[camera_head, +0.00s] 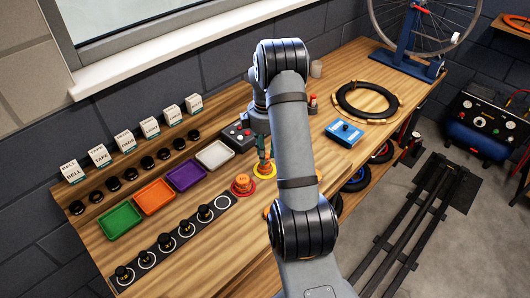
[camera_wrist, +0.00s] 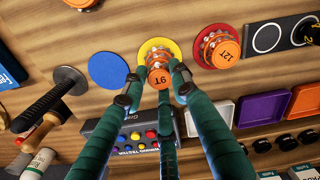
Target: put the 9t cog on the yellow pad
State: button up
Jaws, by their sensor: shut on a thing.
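The orange 9t cog (camera_wrist: 160,76), labelled 9T, is between my gripper's green fingers in the wrist view. My gripper (camera_wrist: 156,84) is shut on it. The cog is over the round yellow pad (camera_wrist: 147,45), whose rim shows around and beyond it. In the head view my gripper (camera_head: 263,154) points down at the yellow pad (camera_head: 264,176), with the orange cog (camera_head: 264,167) at its tips. I cannot tell whether the cog touches the pad.
An orange 12T cog (camera_wrist: 226,52) stands on a red pad beside the yellow one. A blue pad (camera_wrist: 108,71) lies on the other side. A grey control box (camera_head: 238,136) stands close behind my gripper. Coloured trays (camera_head: 187,176) and a dark strip of labelled posts (camera_head: 164,242) lie to the left.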

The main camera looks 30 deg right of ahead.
jog(key=shift+f, duration=0.6)
jog(key=shift+f, duration=0.25)
jog(key=o, duration=1.1)
jog(key=shift+r, duration=0.1)
notch_tip(320, 180, up, 12)
jog(key=shift+r+b, duration=0.2)
jog(key=shift+b, duration=0.1)
jog(key=shift+f, duration=0.15)
